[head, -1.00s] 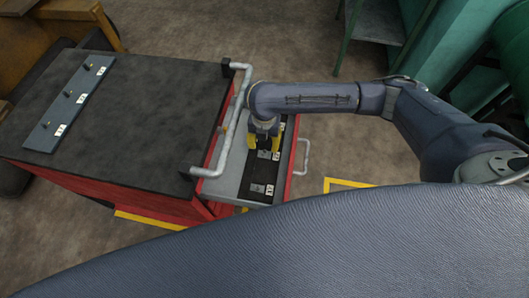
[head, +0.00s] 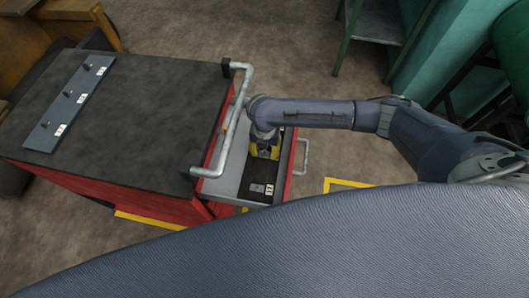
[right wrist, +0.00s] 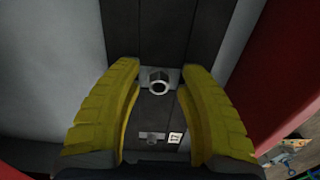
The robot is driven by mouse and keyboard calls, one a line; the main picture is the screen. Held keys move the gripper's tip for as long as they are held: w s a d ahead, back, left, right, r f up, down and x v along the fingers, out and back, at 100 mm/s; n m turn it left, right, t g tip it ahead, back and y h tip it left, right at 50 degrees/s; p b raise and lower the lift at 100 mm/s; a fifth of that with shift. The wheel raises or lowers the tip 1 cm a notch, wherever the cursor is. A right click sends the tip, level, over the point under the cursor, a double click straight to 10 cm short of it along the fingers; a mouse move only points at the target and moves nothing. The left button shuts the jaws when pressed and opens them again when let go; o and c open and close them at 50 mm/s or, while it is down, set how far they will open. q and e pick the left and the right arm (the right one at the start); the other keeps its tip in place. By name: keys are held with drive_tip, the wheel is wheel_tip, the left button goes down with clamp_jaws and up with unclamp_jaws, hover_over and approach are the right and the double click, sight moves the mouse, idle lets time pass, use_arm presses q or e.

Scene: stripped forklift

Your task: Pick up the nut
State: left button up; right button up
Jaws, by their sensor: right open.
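The nut (right wrist: 159,85) is a grey metal hex nut with a round hole. In the right wrist view it sits on a small grey plate on the dark insert of the open drawer (head: 227,187). My right gripper (head: 264,151) reaches down into this drawer. Its two yellow fingers also show in the right wrist view (right wrist: 160,70), spread to the left and right of the nut with a gap on each side. The nut is hidden by the gripper and arm in the head view. My left gripper is not in view.
A small grey part (right wrist: 152,138) with a white label lies nearer in the drawer. The red cabinet (head: 130,100) has a dark top with a peg strip (head: 69,104) on it. A metal rail (head: 236,120) runs beside the drawer, and a drawer handle (head: 304,157) stands out on the right.

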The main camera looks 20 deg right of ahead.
clamp_jaws()
drive_tip(key=shift+r, duration=0.1)
idle(0.4)
